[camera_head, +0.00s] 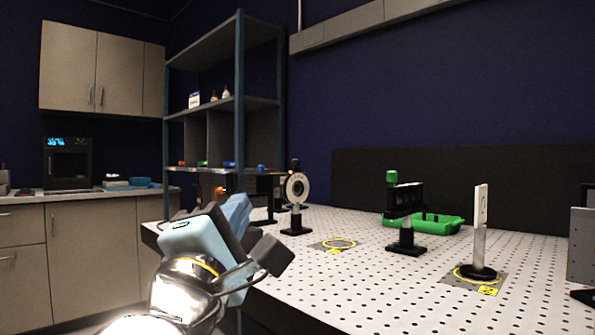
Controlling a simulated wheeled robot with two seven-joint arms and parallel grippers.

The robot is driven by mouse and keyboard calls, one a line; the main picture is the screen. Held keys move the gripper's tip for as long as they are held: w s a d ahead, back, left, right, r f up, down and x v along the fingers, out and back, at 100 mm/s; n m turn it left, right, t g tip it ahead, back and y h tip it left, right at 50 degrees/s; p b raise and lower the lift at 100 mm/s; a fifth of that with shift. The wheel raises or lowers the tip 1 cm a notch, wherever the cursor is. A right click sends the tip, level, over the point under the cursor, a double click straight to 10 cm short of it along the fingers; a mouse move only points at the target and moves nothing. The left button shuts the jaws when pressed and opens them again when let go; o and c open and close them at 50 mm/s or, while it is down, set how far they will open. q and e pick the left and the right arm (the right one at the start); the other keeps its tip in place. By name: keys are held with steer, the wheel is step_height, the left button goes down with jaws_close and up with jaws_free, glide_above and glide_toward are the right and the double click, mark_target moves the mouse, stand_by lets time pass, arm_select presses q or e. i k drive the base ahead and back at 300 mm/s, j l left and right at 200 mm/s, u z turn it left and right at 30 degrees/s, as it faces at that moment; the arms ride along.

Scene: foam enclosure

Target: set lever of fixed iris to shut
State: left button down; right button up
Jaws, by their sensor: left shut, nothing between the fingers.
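The iris (297,190) is a pale round disc with a hole in its middle, upright on a short post with a black base on the perforated table, left of centre. A small dark piece sticks up at its top; I cannot tell whether this is the lever, or how the lever is set. My left gripper (238,213) is in front of the table's left edge, nearer to me than the iris and to its lower left. It is shut and empty, and appears apart from the iris. My right gripper is not in view.
The perforated table (390,295) also bears a black mount (405,215) on a post, a green tray (440,222), and a white upright plate (481,205) on a post. A yellow-ringed marker (338,245) lies empty. A metal shelf (240,110) stands behind. The table's front middle is clear.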

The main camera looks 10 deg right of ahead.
mark_target(296, 162)
steer(key=i+l, duration=0.25)
steer(key=i, duration=0.25)
steer(key=i+l, duration=0.25)
steer(key=i, duration=0.3)
